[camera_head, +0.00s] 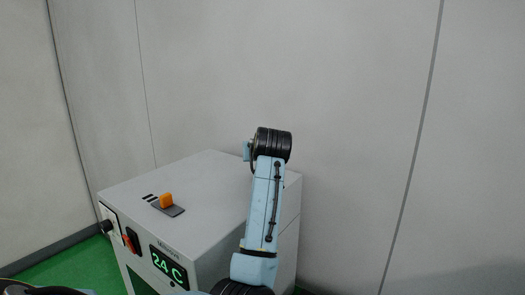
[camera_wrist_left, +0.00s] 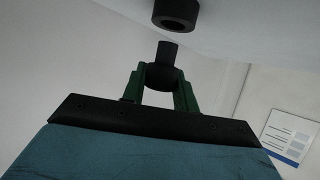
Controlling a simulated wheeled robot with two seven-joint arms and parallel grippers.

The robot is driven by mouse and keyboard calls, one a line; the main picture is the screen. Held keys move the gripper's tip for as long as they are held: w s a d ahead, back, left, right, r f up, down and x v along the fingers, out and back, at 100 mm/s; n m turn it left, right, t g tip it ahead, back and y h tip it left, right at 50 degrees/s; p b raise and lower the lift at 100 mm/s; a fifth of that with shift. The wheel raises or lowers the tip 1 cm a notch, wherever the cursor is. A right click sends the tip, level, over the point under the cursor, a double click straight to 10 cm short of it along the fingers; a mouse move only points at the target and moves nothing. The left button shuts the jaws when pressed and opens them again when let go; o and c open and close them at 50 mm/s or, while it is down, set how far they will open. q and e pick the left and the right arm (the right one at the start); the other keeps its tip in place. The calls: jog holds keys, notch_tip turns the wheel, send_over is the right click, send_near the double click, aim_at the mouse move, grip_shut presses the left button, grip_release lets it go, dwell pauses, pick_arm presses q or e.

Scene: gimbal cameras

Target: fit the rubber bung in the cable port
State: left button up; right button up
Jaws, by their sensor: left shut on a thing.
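The rubber bung (camera_wrist_left: 167,52) is a black piece with a narrow upper end and a wider, rounded lower part. My left gripper (camera_wrist_left: 160,74) is shut on the wider part with its green fingers, in the left wrist view. The cable port (camera_wrist_left: 176,14) appears as a short black ring on a pale surface, above and slightly right of the bung in that view. A visible gap separates the bung's narrow end from the ring. The bung, the port and both grippers are not visible in the head view.
A pale grey cabinet (camera_head: 225,185) with a lit 24 C display (camera_head: 169,266) stands before plain wall panels. An orange lever (camera_head: 166,200) stands on its top, and a black knob (camera_head: 106,226) is on its front. A notice (camera_wrist_left: 287,138) hangs on a wall.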

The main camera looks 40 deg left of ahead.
pick_arm(q)
jog(key=shift+f+b, duration=0.55)
jog(key=shift+f, duration=1)
jog(key=shift+f, duration=0.3)
jog(key=o, duration=1)
jog(key=b+v, duration=0.2)
jog(key=v, duration=1.1)
jog(key=shift+d, duration=0.15)
jog(key=shift+s, duration=0.15)
